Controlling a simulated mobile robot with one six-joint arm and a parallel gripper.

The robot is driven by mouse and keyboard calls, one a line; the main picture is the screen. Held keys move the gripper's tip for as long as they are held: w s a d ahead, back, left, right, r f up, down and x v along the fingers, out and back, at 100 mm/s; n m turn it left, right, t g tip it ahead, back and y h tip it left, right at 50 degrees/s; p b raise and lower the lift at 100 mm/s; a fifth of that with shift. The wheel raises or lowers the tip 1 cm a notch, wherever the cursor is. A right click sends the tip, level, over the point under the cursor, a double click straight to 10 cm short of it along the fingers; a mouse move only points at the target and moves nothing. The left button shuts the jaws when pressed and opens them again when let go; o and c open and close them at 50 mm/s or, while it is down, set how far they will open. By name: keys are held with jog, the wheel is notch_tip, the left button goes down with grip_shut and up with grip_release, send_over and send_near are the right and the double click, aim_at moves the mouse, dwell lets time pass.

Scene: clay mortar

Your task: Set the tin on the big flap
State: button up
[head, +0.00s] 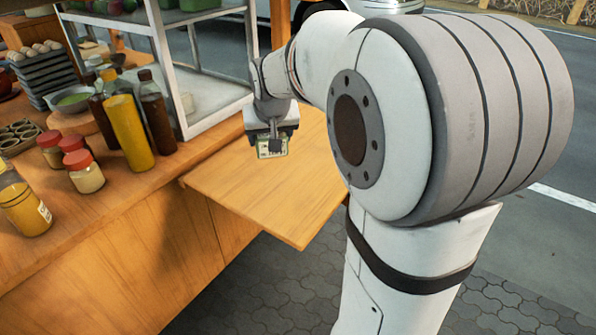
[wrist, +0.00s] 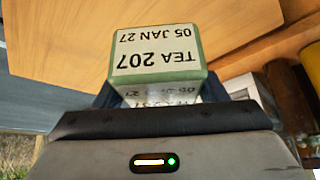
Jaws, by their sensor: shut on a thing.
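The tin (wrist: 157,62) is a small green block with a white label reading TEA 207, 05 JAN 27. My gripper (head: 271,143) is shut on the tin, which hangs below it and also shows partly in the head view (head: 266,152). The big flap (head: 262,205) is a bare wooden board sticking out from the stall's side. The gripper and tin appear over its far part. I cannot tell how wide the gap between tin and board is. The flap also fills much of the wrist view (wrist: 70,40). The gripper's fingers are mostly hidden there.
The counter (head: 110,215) at left holds a yellow bottle (head: 129,132), dark bottles, red-lidded jars (head: 84,171) and a grey egg-tray stack (head: 42,80). A white-framed glass case (head: 212,105) stands close left of my gripper. The flap's top is clear. Paving lies beyond its front edge.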

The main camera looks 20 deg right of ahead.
jog(key=shift+s+d+f+b, duration=0.2)
jog(key=shift+s+b, duration=0.3)
jog(key=shift+b, duration=0.25)
jog(key=shift+s+d+f+b, duration=0.15)
jog(key=shift+s+b, duration=0.3)
jog(key=shift+b, duration=0.25)
notch_tip(320, 180, down, 9)
jog(key=b, duration=0.2)
jog(key=shift+f+b, duration=0.15)
jog(key=shift+b, duration=0.2)
jog(key=shift+f, duration=0.2)
jog(key=o, duration=1.1)
jog(key=shift+s+r, duration=0.15)
jog(key=shift+r, duration=0.4)
jog(key=p+v, duration=0.2)
jog(key=v, duration=0.9)
jog(key=shift+s+a+p, duration=0.15)
jog(key=shift+p, duration=0.25)
